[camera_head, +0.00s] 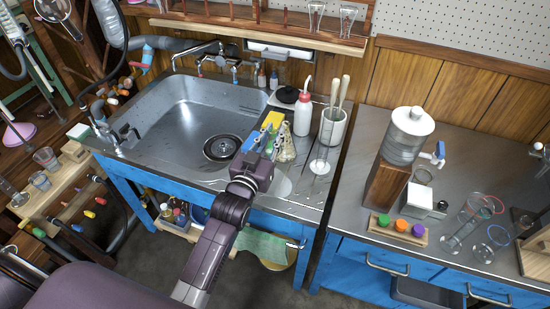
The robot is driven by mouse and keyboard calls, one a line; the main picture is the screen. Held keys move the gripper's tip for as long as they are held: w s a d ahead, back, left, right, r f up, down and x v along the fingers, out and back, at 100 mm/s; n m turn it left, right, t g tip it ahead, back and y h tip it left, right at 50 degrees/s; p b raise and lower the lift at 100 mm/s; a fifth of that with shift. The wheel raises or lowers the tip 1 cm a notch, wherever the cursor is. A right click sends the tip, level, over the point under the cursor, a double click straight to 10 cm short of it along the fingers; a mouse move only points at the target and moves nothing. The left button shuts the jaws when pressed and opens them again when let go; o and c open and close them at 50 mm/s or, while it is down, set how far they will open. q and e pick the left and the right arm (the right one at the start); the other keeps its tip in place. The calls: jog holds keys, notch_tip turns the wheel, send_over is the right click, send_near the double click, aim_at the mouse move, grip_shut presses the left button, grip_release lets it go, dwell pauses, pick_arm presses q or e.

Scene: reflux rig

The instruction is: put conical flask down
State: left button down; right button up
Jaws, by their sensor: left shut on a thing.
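My left gripper (263,143) reaches over the right side of the sink unit, by the drainboard. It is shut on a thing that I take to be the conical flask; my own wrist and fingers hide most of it. A pale, see-through rounded shape (281,185) shows just right of my wrist and may be part of the flask. I cannot tell whether its base touches the steel. My right gripper is not in view.
The sink basin (185,120) lies left. On the right counter are a dispenser (407,140) and glassware (465,222).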

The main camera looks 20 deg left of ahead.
pick_arm(q)
notch_tip(320, 180, down, 10)
jog(key=shift+r+b, duration=0.2)
jog(key=shift+b, duration=0.25)
jog(key=shift+f, duration=0.1)
jog(key=c, duration=1.8)
grip_release()
